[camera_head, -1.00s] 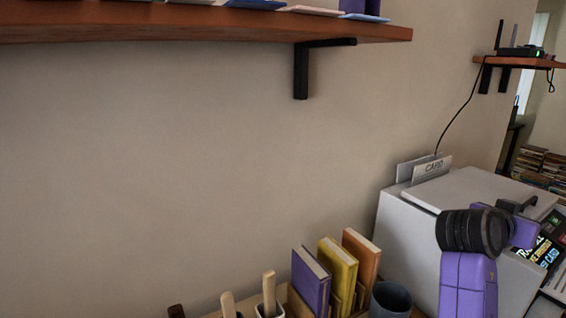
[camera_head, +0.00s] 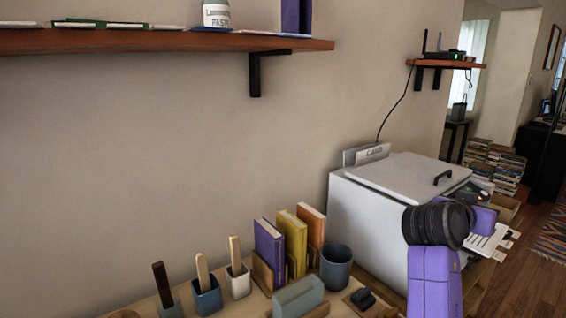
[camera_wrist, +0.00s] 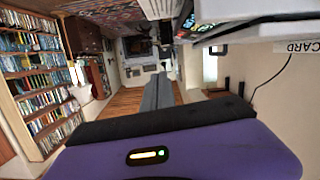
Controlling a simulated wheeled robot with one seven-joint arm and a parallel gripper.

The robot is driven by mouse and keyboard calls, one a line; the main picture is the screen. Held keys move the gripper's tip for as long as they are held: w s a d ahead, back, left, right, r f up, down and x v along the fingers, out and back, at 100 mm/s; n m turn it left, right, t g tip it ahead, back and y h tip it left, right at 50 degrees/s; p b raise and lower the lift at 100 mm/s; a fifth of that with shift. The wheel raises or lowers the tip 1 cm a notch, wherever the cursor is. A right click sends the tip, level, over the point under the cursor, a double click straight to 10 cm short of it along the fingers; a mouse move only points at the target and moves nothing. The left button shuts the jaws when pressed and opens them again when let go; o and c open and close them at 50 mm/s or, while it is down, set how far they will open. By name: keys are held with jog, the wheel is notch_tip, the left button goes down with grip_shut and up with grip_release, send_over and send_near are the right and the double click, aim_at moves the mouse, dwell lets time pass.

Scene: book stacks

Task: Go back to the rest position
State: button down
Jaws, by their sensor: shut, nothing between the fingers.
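My gripper (camera_wrist: 160,78) shows in the wrist view as two grey fingers side by side, shut with nothing between them. It points out over the room, clear of any object, with the wooden floor behind it. In the head view my purple and black arm stands at the lower right, in front of the white box-shaped machine (camera_head: 350,222). The fingers cannot be made out in the head view.
A desk holds upright books (camera_head: 268,252), a grey cup (camera_head: 336,268) and several small pots with wooden handles. A wall shelf (camera_head: 150,42) is above. A small shelf (camera_head: 440,64) carries a router. Book stacks (camera_head: 490,165) stand on the floor at right.

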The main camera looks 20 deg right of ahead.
jog(key=w+a+r+n+t, duration=0.3)
jog(key=w+a+n+t, duration=0.2)
jog(key=a+t, duration=0.25)
jog(key=s+a+f+n+t+y+p, duration=0.1)
jog(key=s+a+f+n+t+y, duration=0.25)
jog(key=s+a+f, duration=0.35)
jog(key=s+a+f+n+t+y+p, duration=0.1)
jog(key=s+a+f+n+t+y, duration=0.3)
jog(key=a, duration=0.5)
jog(key=s+a+f+g+y+p, duration=0.1)
jog(key=s+a, duration=0.3)
jog(key=s, duration=0.6)
jog(key=s+a+f+g+y+p, duration=0.1)
jog(key=s+a+f+y, duration=0.3)
jog(key=s, duration=0.7)
jog(key=s+a+f+g+y+p, duration=0.2)
jog(key=s+a, duration=0.3)
jog(key=s, duration=0.6)
jog(key=shift+a+f+g, duration=0.15)
jog(key=shift+f+g, duration=0.2)
jog(key=shift+g, duration=0.25)
jog(key=shift+n, duration=0.25)
